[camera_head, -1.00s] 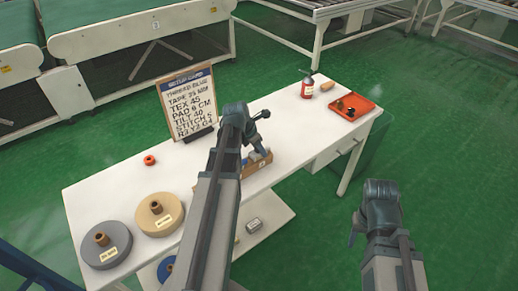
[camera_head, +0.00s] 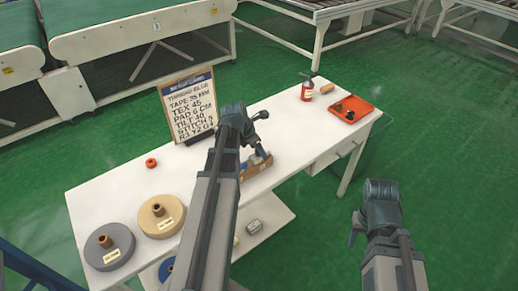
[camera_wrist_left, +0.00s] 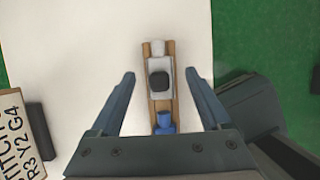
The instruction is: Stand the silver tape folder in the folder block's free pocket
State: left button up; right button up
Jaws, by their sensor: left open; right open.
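The wooden folder block (camera_head: 250,172) stands on the white table, partly hidden behind my left arm. In the left wrist view the block (camera_wrist_left: 152,105) runs lengthwise below my left gripper (camera_wrist_left: 159,78), which is open with a finger on either side. A silver-grey piece with a dark knob (camera_wrist_left: 159,80) sits in the block between the fingers, apart from them. A light grey piece (camera_wrist_left: 157,48) is at its far end and a blue piece (camera_wrist_left: 163,122) at its near end. I cannot tell which pocket is free. My right gripper (camera_head: 354,230) is open and empty, right of the table.
The setup card (camera_head: 188,105) stands at the table's back. A grey spool (camera_head: 118,240) and a tan spool (camera_head: 150,208) lie at the left, near a red ring (camera_head: 151,162). A red bottle (camera_head: 307,90) and orange tray (camera_head: 368,113) are right. A silver object (camera_head: 254,227) rests on the lower shelf.

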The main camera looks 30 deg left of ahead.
pick_arm(q)
jog(key=p+v, duration=1)
jog(key=v, duration=0.1)
jog(key=shift+s+r, duration=0.2)
jog(key=shift+r, duration=0.05)
jog(key=s+d+m+g+y, duration=0.1)
jog(key=s+d+m, duration=0.2)
jog(key=d+m, duration=0.7)
jog(key=s+d+f+m+g+y, duration=0.1)
jog(key=s+d+m, duration=0.3)
jog(key=d+m, duration=0.7)
jog(key=s+d+m+g+y, duration=0.1)
jog(key=s+d+m, duration=0.3)
jog(key=d+m, duration=0.7)
jog(key=shift+s+d+f+m+g, duration=0.3)
jog(key=shift+m+g, duration=0.3)
jog(key=shift+m, duration=1.1)
